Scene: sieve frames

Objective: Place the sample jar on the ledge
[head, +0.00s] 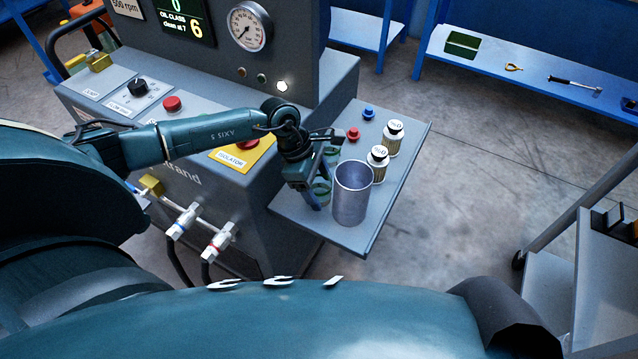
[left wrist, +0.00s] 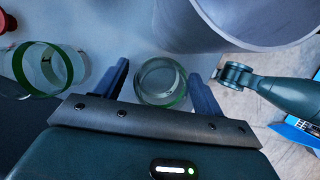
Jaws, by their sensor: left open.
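The sample jar, a small clear glass with a greenish tint, shows between my left fingers in the left wrist view (left wrist: 162,82). In the head view it is mostly hidden behind the gripper. My left gripper (head: 316,198) points down over the grey ledge (head: 382,218) on the machine's side. It is open, with one finger on each side of the jar; contact cannot be told. The jar appears to stand on the ledge, though its base is hard to see. A second similar glass (left wrist: 48,68) is to the left in the left wrist view. My right gripper is not visible.
A grey metal cup (head: 352,195) stands close to the right of my left gripper. Two labelled filters (head: 392,138) (head: 378,164), a red knob (head: 353,134) and a blue knob (head: 368,112) are on the ledge. Its right front corner is bare.

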